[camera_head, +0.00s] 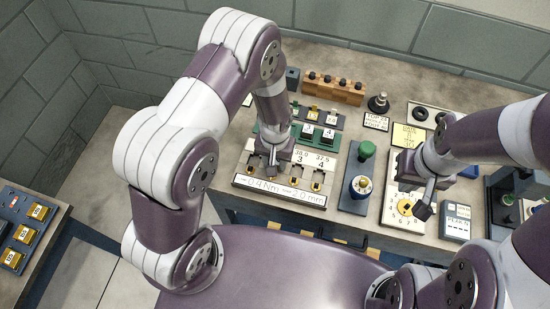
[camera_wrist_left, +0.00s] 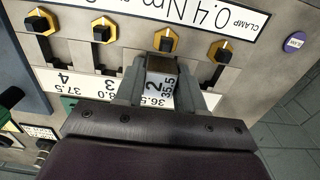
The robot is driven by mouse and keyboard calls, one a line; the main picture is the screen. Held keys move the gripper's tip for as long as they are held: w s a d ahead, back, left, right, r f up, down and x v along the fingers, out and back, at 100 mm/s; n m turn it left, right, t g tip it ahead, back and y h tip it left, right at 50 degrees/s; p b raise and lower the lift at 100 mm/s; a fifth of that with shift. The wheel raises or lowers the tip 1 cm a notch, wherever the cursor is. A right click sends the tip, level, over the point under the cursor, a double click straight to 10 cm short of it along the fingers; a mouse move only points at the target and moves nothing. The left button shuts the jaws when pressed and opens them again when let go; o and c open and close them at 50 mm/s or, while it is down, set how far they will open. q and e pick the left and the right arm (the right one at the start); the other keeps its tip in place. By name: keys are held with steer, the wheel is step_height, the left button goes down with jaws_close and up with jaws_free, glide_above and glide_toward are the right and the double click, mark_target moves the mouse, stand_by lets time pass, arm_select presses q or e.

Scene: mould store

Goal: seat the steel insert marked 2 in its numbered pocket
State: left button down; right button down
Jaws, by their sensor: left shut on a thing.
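My left gripper (camera_wrist_left: 160,95) is shut on the steel insert marked 2 (camera_wrist_left: 161,67), a dark block between its fingers in the left wrist view. The insert is over the slotted pocket plate (camera_wrist_left: 85,52), in line with one of the yellow clamp screws (camera_wrist_left: 166,42). I cannot tell whether it is down in the pocket. In the head view the left gripper (camera_head: 272,158) is over the plate (camera_head: 245,182), and hides the insert. My right gripper (camera_head: 425,200) is beside a white numbered dial plate (camera_head: 396,216); its jaw opening is unclear.
A green rack with inserts marked 3 and 4 (camera_head: 328,134) stands behind the plate. A blue stand with a green knob (camera_head: 367,150) is to its right. A wooden block with dark knobs (camera_head: 333,88) is at the back.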

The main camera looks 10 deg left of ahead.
arm_select(q)
steer(key=shift+f, duration=0.3)
steer(key=shift+r, duration=0.3)
stand_by(0.3)
steer(key=shift+f, duration=0.35)
stand_by(0.7)
steer(key=shift+r+p, duration=0.3)
steer(key=shift+r, duration=0.05)
steer(key=shift+f, duration=0.3)
stand_by(0.7)
steer(key=shift+r, duration=0.3)
stand_by(0.5)
steer(key=shift+c, duration=0.9)
jaws_free()
